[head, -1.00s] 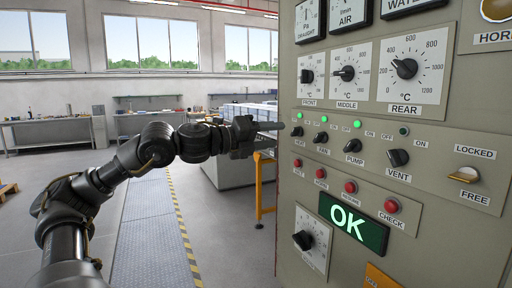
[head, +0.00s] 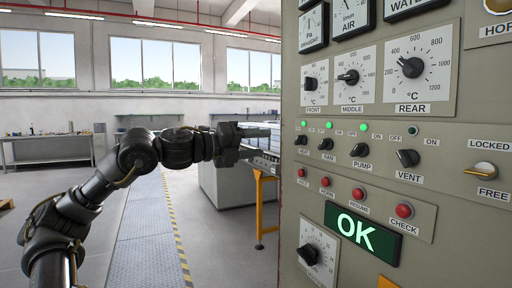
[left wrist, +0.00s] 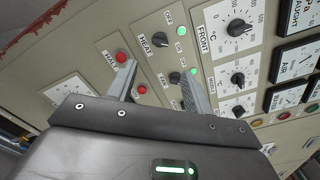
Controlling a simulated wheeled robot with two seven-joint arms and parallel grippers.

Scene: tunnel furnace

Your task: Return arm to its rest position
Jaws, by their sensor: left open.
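My left arm comes in from the left in the head view. Its gripper (head: 266,141) is open and empty, just left of the control panel (head: 440,160) and apart from it. The left wrist view also shows the two fingers (left wrist: 158,74) spread, with panel knobs and red buttons behind them. The heat knob (head: 301,140), fan knob (head: 326,144) and pump knob (head: 359,150) sit below lit green lamps. The vent knob (head: 407,158) has a dark lamp. The display (head: 362,233) reads OK. My right gripper is out of view.
The panel fills the right side. Behind my gripper stand a grey cabinet (head: 222,187) and an orange post (head: 259,208). A workbench (head: 48,138) runs along the back wall. The floor walkway (head: 150,235) at lower left is clear.

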